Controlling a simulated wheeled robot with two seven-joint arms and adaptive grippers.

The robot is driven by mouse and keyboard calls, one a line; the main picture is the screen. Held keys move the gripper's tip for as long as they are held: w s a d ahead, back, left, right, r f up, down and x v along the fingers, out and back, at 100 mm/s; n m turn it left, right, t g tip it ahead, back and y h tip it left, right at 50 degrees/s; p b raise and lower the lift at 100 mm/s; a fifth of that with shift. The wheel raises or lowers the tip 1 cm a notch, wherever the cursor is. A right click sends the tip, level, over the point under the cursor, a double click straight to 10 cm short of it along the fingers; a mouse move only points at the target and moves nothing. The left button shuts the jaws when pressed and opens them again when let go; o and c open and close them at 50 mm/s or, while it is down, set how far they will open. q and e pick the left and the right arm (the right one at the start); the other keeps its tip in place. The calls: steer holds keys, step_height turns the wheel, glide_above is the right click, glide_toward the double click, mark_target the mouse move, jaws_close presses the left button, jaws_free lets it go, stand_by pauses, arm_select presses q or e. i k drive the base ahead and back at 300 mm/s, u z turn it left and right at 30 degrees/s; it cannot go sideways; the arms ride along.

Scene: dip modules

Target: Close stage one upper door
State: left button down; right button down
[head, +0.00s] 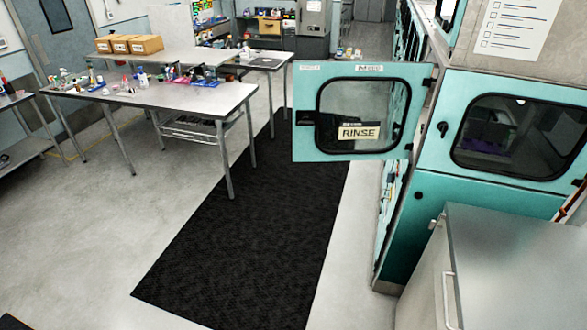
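A teal door (308,112) with a dark-framed window stands swung open, sticking out to the left from the teal machine (433,150). A sign reading RINSE (358,133) shows in its window area. Small white labels run along its top edge, too small to read surely, so I cannot tell for certain that it is the stage one upper door. Another teal panel with a dark window (515,138) faces me on the machine's near side. Neither of my grippers is in view.
A grey metal cabinet (510,265) stands at the lower right in front of the machine. A black floor mat (245,240) runs along the clear aisle. A worktable (190,98) with bottles and small items stands at the left. Cardboard boxes (130,44) sit behind.

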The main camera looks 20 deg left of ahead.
mark_target(351, 104)
steer(key=u, duration=0.35)
steer(key=i, duration=1)
steer(key=z, duration=0.35)
